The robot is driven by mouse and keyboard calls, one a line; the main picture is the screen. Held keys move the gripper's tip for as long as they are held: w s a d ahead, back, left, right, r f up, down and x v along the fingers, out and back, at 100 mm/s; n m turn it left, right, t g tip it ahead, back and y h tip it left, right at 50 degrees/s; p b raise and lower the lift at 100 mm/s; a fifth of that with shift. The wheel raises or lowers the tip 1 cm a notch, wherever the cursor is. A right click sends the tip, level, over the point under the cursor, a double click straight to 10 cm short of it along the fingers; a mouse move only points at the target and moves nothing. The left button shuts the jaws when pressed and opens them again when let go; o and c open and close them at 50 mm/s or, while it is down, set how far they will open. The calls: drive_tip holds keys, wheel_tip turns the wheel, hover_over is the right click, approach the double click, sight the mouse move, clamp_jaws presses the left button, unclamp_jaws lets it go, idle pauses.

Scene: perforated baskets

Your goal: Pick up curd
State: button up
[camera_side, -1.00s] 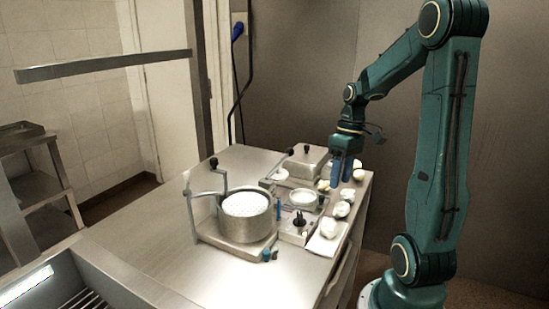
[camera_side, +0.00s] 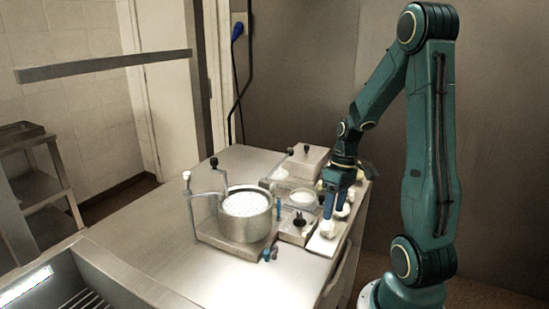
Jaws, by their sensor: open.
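A white lump that looks like curd (camera_side: 328,230) lies on a pale flat sheet (camera_side: 318,246) near the right edge of the steel table. My gripper (camera_side: 334,208) points down with its blue fingers just above and behind this lump. The jaws are open. Another white lump (camera_side: 343,212) shows partly beside the right finger, and the fingers hide part of that area. I cannot tell whether a finger touches either lump.
A round metal pot with a perforated white top (camera_side: 245,205) stands left of the lumps. A small box with a black knob (camera_side: 298,226), a round white dish (camera_side: 302,197) and a lidded metal box (camera_side: 306,160) stand close by. The table's front left is clear.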

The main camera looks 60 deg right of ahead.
sight(331, 221)
drive_tip(key=shift+x, duration=2.6)
drive_tip(key=shift+c, duration=0.5)
drive_tip(key=c, duration=0.6)
drive_tip(key=shift+o, duration=0.2)
drive_tip(key=shift+d+r, duration=0.1)
drive_tip(key=shift+r, duration=0.1)
drive_tip(key=a+v, duration=0.2)
drive_tip(key=v, duration=0.7)
drive_tip(key=a+r+v, duration=0.1)
drive_tip(key=a+v, duration=0.1)
drive_tip(key=v, duration=0.8)
drive_tip(key=shift+w+a, duration=0.2)
drive_tip(key=shift+w, duration=0.1)
drive_tip(key=shift+r, duration=0.1)
drive_tip(key=shift+w, duration=0.1)
